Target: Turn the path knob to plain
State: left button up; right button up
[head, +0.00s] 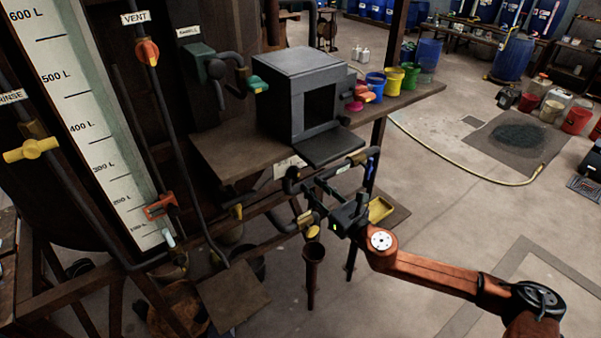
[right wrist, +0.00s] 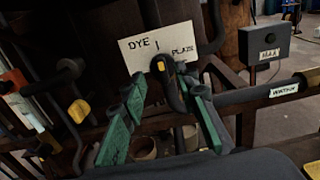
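A white plate marked DYE and, less clearly, PLAIN (right wrist: 128,50) stands ahead in the right wrist view; a pale plate (head: 288,164) shows under the shelf in the head view. In front of it is a dark curved knob (right wrist: 173,92) with a yellow mark (right wrist: 161,66) at its top, near the plate's middle line. My right gripper (right wrist: 168,108) has its green-padded fingers apart, one on each side of the knob. I cannot tell whether they touch it. In the head view my right gripper (head: 325,203) is at the pipes below the shelf. My left gripper is not in view.
A grey box (head: 300,90) with an open front and several coloured pots stand on the shelf (head: 225,152) above. A labelled grey box (right wrist: 264,44) is at right. Open floor lies right of the arm.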

aim_at(299, 173)
jog(key=p+x, duration=0.1)
jog(key=x, duration=0.6)
jog(key=shift+w+a, duration=0.1)
jog(key=shift+w, duration=0.05)
grip_shut()
